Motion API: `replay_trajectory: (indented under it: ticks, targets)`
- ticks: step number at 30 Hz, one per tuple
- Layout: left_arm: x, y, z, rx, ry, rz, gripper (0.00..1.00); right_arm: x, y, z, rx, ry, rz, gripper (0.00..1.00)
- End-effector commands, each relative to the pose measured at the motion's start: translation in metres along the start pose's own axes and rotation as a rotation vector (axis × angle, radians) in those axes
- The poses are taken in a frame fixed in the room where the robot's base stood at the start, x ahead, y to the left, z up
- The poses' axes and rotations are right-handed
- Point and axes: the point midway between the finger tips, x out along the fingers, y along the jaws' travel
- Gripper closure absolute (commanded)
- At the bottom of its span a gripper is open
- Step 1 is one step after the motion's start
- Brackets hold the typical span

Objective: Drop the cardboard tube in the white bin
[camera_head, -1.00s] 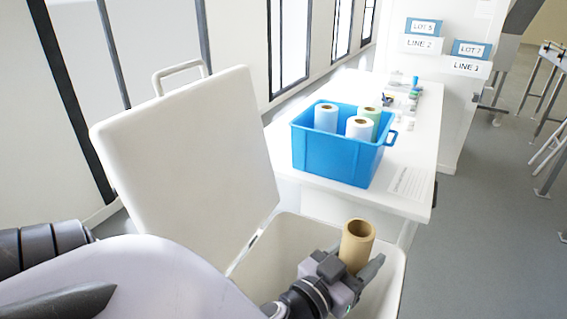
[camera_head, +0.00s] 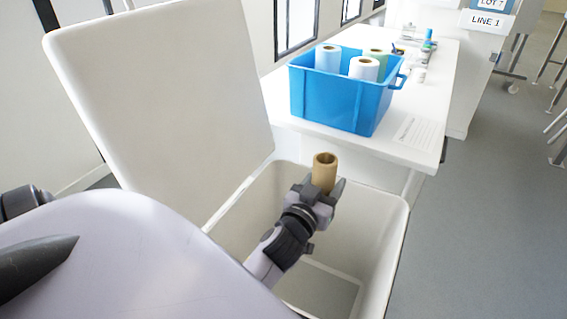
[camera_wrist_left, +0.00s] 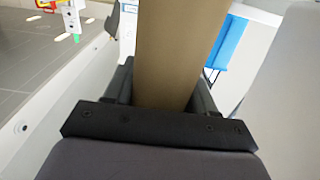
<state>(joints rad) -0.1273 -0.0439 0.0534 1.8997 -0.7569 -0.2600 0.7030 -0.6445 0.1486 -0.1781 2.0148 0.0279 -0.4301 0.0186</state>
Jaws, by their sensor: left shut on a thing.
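The brown cardboard tube (camera_head: 324,171) stands roughly upright in my left gripper (camera_head: 322,190), which is shut on it. The tube also fills the middle of the left wrist view (camera_wrist_left: 168,55), between the dark fingers. The white bin (camera_head: 385,230) is open, with its lid (camera_head: 160,100) raised at the left. In the head view the gripper and tube appear over the bin's opening, near its back side. The bin's inside looks empty where it shows; my arm hides part of it. My right gripper is not in view.
A white table (camera_head: 440,105) stands behind the bin. On it a blue crate (camera_head: 325,103) holds several wrapped rolls, and a paper sheet (camera_head: 415,130) lies to its right. Small items lie farther back. Grey floor (camera_head: 480,220) is clear at the right.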

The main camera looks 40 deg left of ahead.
Motion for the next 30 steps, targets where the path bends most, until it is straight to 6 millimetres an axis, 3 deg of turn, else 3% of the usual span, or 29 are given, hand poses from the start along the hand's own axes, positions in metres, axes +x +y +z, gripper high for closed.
replay_trajectory:
  ticks: [1,9,20,21,23,30]
  targets:
    - [0.0,0.0,0.012,0.001,0.0,0.001,0.73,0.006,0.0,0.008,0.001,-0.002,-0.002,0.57]
    - [0.0,0.0,0.037,0.002,0.0,0.001,0.73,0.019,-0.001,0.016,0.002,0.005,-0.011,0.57]
    - [0.0,0.0,0.038,0.001,-0.001,0.001,0.73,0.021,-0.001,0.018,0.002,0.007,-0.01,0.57]
    - [0.0,0.0,0.038,0.001,-0.001,0.001,0.32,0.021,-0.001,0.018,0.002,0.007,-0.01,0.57]
    - [0.0,0.0,0.038,0.001,-0.001,0.001,0.15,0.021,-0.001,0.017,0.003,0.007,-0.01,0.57]
    - [0.0,0.0,0.038,0.001,-0.001,0.001,0.15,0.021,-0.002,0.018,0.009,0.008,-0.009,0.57]
